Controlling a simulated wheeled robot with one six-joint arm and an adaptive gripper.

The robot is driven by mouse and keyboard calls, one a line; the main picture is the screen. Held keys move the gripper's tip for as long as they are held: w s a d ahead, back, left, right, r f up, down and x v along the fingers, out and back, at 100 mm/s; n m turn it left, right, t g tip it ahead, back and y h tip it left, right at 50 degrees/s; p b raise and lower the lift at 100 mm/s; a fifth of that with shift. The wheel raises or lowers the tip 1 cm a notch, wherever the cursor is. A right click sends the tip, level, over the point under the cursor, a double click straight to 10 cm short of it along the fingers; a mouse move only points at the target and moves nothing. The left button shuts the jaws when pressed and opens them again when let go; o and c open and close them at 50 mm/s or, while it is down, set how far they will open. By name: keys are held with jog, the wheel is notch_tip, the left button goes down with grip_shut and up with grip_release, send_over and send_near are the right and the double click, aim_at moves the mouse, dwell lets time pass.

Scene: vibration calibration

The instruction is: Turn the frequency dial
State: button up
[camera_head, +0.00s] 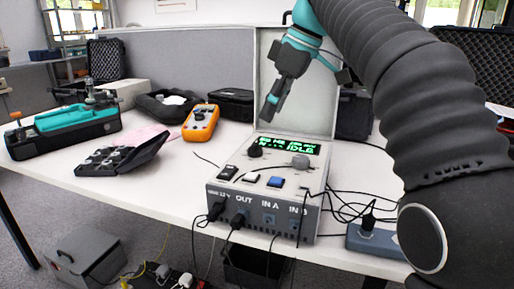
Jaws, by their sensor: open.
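The calibrator box (233,192) stands near the front edge of the white table. Its top panel carries a green lit display (287,146) reading IDLE at the right. A black dial (255,151) sits at the display's left, and a grey dial (300,161) sits below the display; I cannot tell which one is the frequency dial. A blue button (276,181) and a black switch (228,172) are nearer the front. My gripper (267,116) hangs above and behind the panel, apart from both dials, pointing down. It is open and empty.
An orange multimeter (201,122) and an open black case (120,156) lie to the left. A teal and black device (62,128) stands at the far left. Cables run from the box's front and right side. A power strip (375,240) lies at the right.

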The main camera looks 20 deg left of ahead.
aim_at(257, 144)
jog(key=b+x, duration=0.2)
jog(key=x, duration=0.7)
jog(key=shift+f+b, duration=0.1)
jog(key=shift+b, duration=0.25)
grip_shut()
